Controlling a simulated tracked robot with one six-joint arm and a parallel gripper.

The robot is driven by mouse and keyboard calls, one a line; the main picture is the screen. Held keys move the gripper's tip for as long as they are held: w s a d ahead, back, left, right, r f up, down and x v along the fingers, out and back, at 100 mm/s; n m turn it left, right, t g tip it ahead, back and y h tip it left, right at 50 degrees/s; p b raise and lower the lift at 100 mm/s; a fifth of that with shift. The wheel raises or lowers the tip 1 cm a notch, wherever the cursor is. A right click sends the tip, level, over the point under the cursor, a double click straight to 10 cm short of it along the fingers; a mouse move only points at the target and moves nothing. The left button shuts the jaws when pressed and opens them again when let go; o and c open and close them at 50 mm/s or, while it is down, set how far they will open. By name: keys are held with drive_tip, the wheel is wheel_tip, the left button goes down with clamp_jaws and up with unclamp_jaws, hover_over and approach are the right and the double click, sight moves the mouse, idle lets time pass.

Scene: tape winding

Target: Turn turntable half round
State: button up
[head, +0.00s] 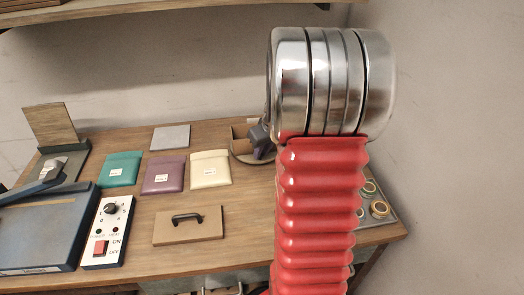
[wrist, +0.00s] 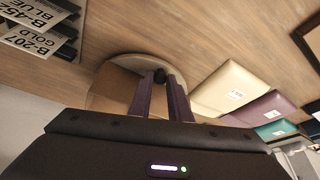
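The round turntable (head: 236,153) sits on the table toward the back, partly hidden behind my arm in the head view. A brown cardboard box (wrist: 112,88) stands on it. The turntable's pale surface (wrist: 196,98) shows right of my fingers in the wrist view. My gripper (wrist: 161,77) is over the turntable, with its two purple fingers a little apart. A small dark knob (wrist: 160,75) shows between the fingertips. I cannot tell whether the fingers press on it. In the head view my gripper (head: 258,147) is mostly hidden by my arm.
Green (head: 120,169), purple (head: 163,174) and cream (head: 210,169) pouches lie left of the turntable. A grey square (head: 170,137) lies behind them. A board with a black handle (head: 188,226) lies in front. Label plates (wrist: 42,30) lie at upper left in the wrist view.

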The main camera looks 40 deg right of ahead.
clamp_jaws()
idle(0.4)
drive_tip(key=shift+d, duration=0.1)
